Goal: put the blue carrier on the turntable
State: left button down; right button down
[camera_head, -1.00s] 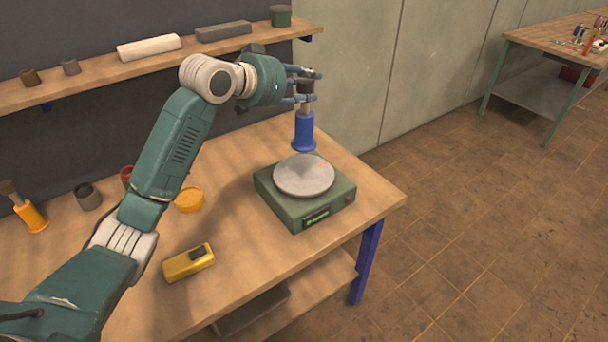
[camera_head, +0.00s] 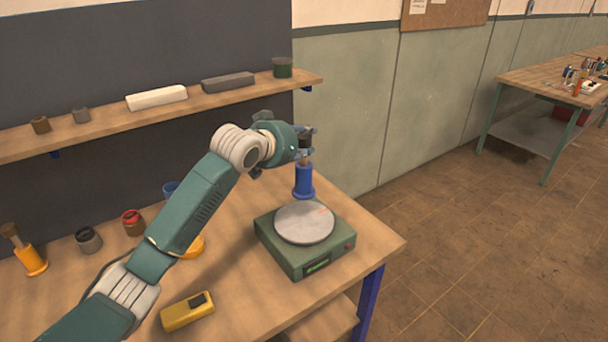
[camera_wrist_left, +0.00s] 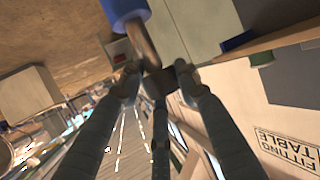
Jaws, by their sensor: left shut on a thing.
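The blue carrier (camera_head: 303,183) hangs upright from my left gripper (camera_head: 304,146), which is shut on its upper stem. It is in the air just above the far part of the turntable, and I cannot tell the exact gap. In the left wrist view the carrier's blue body (camera_wrist_left: 124,9) shows at the top, with my left gripper's fingers (camera_wrist_left: 158,84) around the stem. The turntable (camera_head: 304,223) is a round grey plate on a green box, empty, near the right end of the wooden table. My right gripper is not in view.
An orange carrier (camera_head: 33,260), several small cups (camera_head: 88,240) and a yellow device (camera_head: 187,311) stand on the table (camera_head: 245,300) to the left. A shelf (camera_head: 180,108) with blocks and pots runs behind. The floor to the right is clear.

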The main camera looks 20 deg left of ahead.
pick_arm(q)
send_over(301, 176)
jog(key=w, duration=0.2)
jog(key=f, duration=0.4)
jog(key=shift+d+f+p, duration=0.2)
jog(key=shift+f+p, duration=0.2)
notch_tip(301, 176, down, 4)
jog(key=shift+f+p, duration=0.2)
jog(key=shift+p, duration=0.2)
jog(key=shift+f, duration=0.5)
jog(key=c, duration=1.2)
grip_release()
jog(key=shift+f, duration=0.2)
jog(key=shift+s, duration=0.1)
